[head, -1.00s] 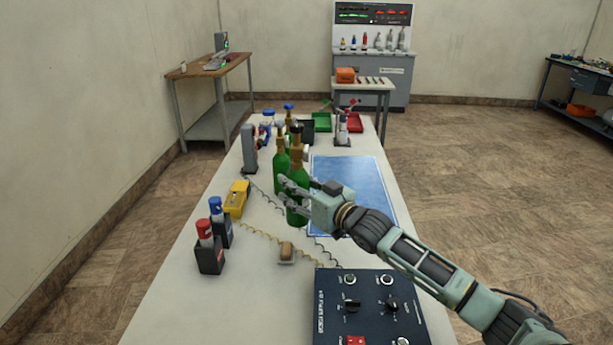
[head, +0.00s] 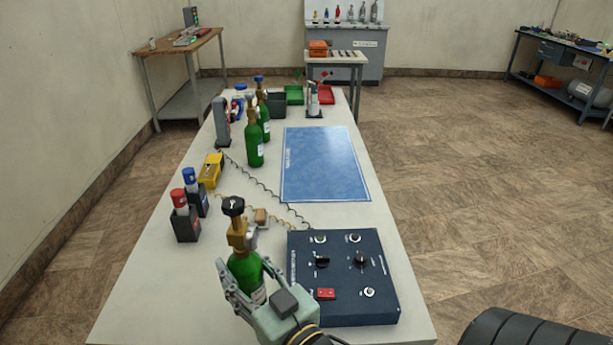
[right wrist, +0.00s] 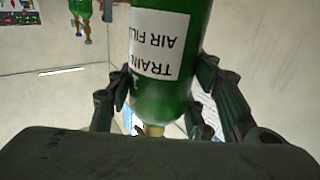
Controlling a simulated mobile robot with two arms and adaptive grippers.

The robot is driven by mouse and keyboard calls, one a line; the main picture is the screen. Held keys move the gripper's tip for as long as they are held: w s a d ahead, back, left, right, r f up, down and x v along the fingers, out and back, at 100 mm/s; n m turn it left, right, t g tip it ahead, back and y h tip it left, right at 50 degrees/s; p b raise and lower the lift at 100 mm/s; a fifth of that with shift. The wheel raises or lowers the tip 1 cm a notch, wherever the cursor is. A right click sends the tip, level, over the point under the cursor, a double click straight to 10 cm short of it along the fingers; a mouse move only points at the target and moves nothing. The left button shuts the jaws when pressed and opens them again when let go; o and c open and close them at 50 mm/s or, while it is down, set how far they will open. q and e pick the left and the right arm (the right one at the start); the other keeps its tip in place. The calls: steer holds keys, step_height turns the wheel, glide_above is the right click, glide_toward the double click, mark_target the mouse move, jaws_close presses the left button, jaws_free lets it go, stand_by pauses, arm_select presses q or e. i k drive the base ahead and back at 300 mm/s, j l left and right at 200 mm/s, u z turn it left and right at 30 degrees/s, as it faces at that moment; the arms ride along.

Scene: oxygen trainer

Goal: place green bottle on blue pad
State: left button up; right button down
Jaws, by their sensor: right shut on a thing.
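A green bottle (head: 243,266) with a brass neck and black knob is held in my right gripper (head: 249,282), shut around its body. It is roughly upright at the near end of the table, left of the dark control box. In the right wrist view the held bottle (right wrist: 168,75) fills the middle, its white label upside down, with fingers on both sides. The blue pad (head: 322,165) lies flat beyond the control box, with nothing on it. Two other green bottles, one nearer (head: 254,145) and one behind it (head: 265,122), stand left of the pad. My left gripper is out of view.
The dark control box (head: 345,275) sits between the held bottle and the table's right edge. Red- and blue-capped holders (head: 184,222), a yellow device (head: 211,169) and coiled cords lie along the left. A small tan block (head: 261,217) is just beyond the bottle.

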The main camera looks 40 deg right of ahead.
mark_target(319, 152)
steer(key=k+z, duration=0.35)
steer(key=k+l+z, duration=0.1)
steer(key=z, duration=0.25)
steer(key=l+z, duration=0.1)
steer(key=z, duration=1.9)
steer(key=i+l, duration=0.15)
steer(key=i, duration=0.25)
steer(key=i+l, duration=0.2)
steer(key=i, duration=0.25)
steer(key=i+l+z, duration=0.1)
steer(key=i, duration=0.3)
steer(key=i+j+u, duration=0.1)
steer(key=i+u, duration=0.15)
steer(key=u, duration=0.2)
steer(key=i+u, duration=0.25)
steer(key=u, duration=0.2)
steer(key=i+u, duration=0.25)
steer(key=u, duration=0.2)
steer(key=i+l+u, duration=0.15)
steer(key=u, duration=0.3)
steer(key=i+u, duration=0.1)
steer(key=u, duration=0.7)
steer(key=i+l+u, duration=0.1)
steer(key=u, duration=0.3)
steer(key=i+u, duration=0.1)
steer(key=u, duration=0.3)
steer(key=l+u, duration=0.15)
steer(key=u, duration=0.25)
steer(key=i+l, duration=0.05)
